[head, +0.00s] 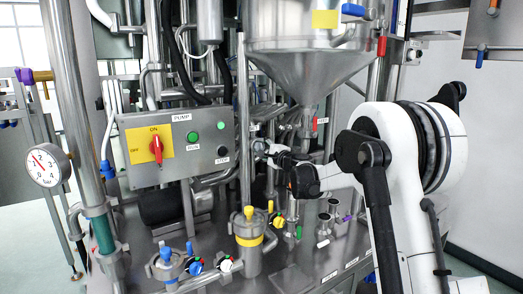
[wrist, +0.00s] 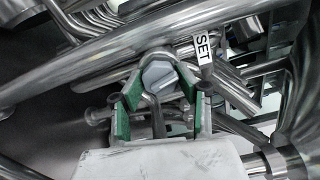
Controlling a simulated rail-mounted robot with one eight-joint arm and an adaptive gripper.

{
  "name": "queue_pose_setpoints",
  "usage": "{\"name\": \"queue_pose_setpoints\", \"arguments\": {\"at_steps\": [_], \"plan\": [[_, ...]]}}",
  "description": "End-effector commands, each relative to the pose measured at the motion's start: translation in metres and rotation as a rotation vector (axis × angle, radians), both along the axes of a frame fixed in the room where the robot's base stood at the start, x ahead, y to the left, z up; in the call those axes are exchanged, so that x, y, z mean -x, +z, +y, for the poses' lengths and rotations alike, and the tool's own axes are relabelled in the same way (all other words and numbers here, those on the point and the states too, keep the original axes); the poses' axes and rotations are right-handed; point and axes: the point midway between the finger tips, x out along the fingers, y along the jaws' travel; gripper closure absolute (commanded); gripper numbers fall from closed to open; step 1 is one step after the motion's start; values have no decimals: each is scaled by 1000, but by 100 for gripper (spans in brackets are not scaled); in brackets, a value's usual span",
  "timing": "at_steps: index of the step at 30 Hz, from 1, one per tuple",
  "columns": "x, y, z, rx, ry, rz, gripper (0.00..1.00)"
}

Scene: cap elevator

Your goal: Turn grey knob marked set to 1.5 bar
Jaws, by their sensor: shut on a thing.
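The grey knob (wrist: 160,76) sits between the fingertips of my gripper (wrist: 160,82) in the wrist view. The green-lined fingers close on it from both sides. A white label reading SET (wrist: 203,47) is just right of the knob. In the head view my gripper (head: 262,148) is small, beside the vertical pipe right of the control box, and the knob cannot be made out there. The round bar gauge (head: 46,165) is at the left of the head view. Its red needle points to the upper left, but the exact reading is too small to tell.
A grey control box (head: 205,170) with a red switch (head: 156,145) stands left of my gripper. A steel hopper (head: 305,60) hangs above it. Pipes (wrist: 95,62) run close around the fingers. Small valves with coloured knobs (head: 195,266) stand on the plate below.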

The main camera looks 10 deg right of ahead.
Motion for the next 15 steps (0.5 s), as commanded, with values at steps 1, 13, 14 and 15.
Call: {"name": "queue_pose_setpoints", "arguments": {"at_steps": [1, 13, 14, 15], "plan": [[0, 0, 0, -6, 0, 2, 94], [0, 0, 0, -12, 0, 5, 94], [0, 0, 0, -12, 0, 5, 94], [0, 0, 0, -12, 0, 5, 63]]}}
